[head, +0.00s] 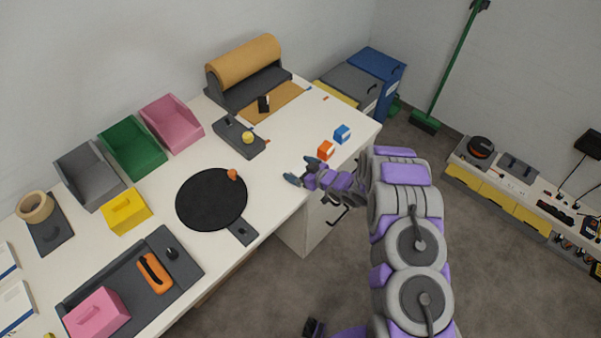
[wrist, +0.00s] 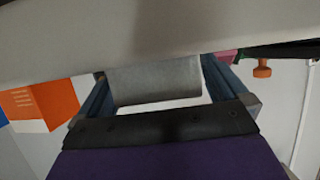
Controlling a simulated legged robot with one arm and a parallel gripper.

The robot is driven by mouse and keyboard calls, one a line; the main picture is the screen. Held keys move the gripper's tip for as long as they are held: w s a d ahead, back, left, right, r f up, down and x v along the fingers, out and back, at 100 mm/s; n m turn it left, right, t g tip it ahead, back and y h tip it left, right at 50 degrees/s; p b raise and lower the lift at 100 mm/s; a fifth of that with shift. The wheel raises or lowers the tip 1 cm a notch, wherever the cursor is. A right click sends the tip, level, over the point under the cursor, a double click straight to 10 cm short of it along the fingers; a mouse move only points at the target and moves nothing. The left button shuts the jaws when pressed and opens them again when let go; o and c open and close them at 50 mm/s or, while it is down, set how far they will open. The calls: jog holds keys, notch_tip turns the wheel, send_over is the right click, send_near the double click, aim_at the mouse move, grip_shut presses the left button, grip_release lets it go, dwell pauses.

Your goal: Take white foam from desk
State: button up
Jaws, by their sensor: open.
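A pale grey-white block, likely the white foam (wrist: 153,82), shows in the wrist view, which looks upside down. It meets the desk surface there and lies in the picture between my two blue-grey fingers. I cannot make it out in the head view against the white desk (head: 285,135). My gripper (head: 302,171) is open at the desk's front right edge, low over the top. Its fingers sit on either side of the block in the wrist view, with gaps showing. Whether it touches the block cannot be told.
An orange-and-white box (head: 325,150) and a blue box (head: 342,134) stand close beyond my gripper. A black round plate (head: 211,199) with an orange knob (head: 232,174) lies to the left. A grey tool with a yellow knob (head: 238,138) lies behind.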

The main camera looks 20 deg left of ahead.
jog(key=shift+d, duration=0.25)
jog(key=shift+r, duration=0.1)
jog(key=shift+c, duration=0.9)
jog(key=shift+a, duration=0.1)
jog(key=c, duration=0.8)
